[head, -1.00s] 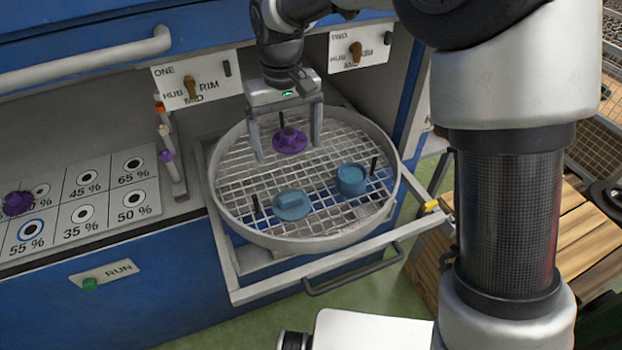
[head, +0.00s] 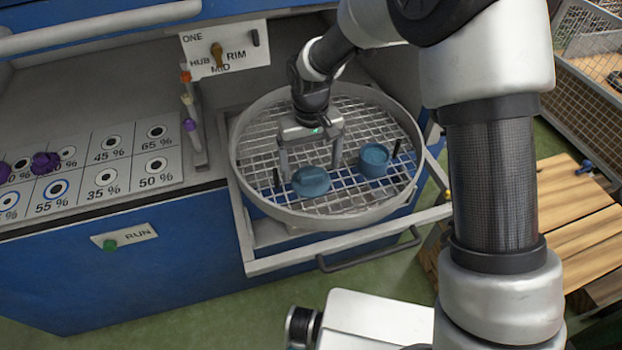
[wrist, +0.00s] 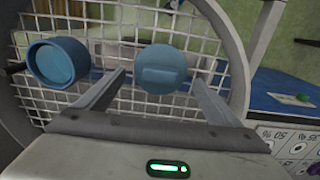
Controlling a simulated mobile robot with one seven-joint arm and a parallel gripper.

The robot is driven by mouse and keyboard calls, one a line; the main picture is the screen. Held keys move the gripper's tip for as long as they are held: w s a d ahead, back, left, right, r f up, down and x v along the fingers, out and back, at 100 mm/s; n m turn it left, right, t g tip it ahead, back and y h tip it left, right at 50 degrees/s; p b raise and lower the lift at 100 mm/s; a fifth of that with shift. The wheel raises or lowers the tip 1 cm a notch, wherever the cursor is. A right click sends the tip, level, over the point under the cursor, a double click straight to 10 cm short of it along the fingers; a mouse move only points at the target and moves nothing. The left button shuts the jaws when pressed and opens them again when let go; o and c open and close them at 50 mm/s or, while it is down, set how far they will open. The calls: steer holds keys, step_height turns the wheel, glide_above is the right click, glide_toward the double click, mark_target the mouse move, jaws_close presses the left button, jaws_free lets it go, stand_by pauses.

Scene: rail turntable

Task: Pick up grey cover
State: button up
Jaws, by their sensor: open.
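The grey cover, blue-grey in these views, is a round lid with a raised bar handle (head: 311,184). It is at the near part of the mesh turntable (head: 243,185). My gripper (head: 311,171) points down at it, with one finger on each side in the head view. In the wrist view the cover (wrist: 160,70) lies between and just beyond the open fingertips (wrist: 158,78), with clear space on both sides. I cannot tell how high the fingertips are above it. Nothing is held.
A blue round cup (head: 374,160) stands on the mesh right of the cover. Thin black pegs (head: 276,178) rise from the mesh. A raised rim surrounds the turntable. A percent-marked panel (head: 118,160) with purple pieces (head: 44,162) lies left. Wooden slats (head: 570,215) are at right.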

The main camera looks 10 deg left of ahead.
mark_target(311, 172)
step_height(311, 172, down, 3)
steer(key=shift+s+f, duration=0.1)
steer(key=shift+f, duration=0.05)
steer(key=shift+c, duration=0.3)
steer(key=c, duration=1.1)
steer(key=shift+r, duration=0.2)
